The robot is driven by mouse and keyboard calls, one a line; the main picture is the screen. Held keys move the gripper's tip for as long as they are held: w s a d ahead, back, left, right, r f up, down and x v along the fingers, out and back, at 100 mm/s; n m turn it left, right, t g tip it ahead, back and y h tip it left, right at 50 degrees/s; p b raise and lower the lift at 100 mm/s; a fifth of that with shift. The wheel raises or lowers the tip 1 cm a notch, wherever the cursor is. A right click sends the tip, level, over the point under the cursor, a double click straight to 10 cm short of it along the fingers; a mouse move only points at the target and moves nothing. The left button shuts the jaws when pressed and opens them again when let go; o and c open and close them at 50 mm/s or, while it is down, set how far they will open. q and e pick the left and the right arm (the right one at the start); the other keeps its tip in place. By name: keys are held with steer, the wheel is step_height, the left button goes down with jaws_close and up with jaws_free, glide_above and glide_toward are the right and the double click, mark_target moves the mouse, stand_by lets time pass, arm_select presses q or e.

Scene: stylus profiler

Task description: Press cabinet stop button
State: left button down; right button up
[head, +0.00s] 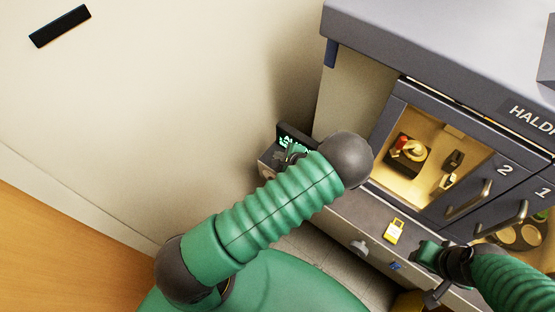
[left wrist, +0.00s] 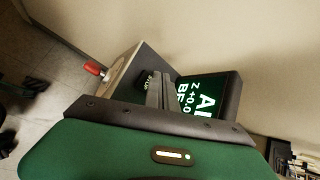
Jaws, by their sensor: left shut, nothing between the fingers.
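A small grey control box (left wrist: 135,66) stands against the wall. Its top has a dark patch lettered STOP (left wrist: 149,80), and a red-tipped knob (left wrist: 95,69) sticks out of its left side. In the head view the box (head: 268,160) is partly hidden by my left arm. My left gripper (left wrist: 158,88) is shut and empty, its fingertips over the box top beside the STOP lettering; contact cannot be told.
A dark display (left wrist: 208,98) with green text rises beside the fingers. The grey cabinet (head: 430,42) stands to the right, with handled doors numbered 2 and 1 and a lit interior (head: 425,195). A yellow padlock sign (head: 394,231) is below. A pale wall (head: 150,110) lies left.

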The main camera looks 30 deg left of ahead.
stand_by(0.8)
arm_select(q)
steer(key=shift+f+b, duration=0.35)
steer(key=shift+b, duration=0.2)
steer(key=shift+s+f+b, duration=0.1)
steer(key=shift+f+b, duration=0.3)
steer(key=shift+b, duration=0.1)
stand_by(0.4)
steer(key=shift+r, duration=0.1)
steer(key=shift+r+p, duration=0.5)
steer(key=shift+r, duration=0.2)
step_height(320, 180, up, 5)
steer(key=p, duration=0.3)
stand_by(0.3)
stand_by(1.9)
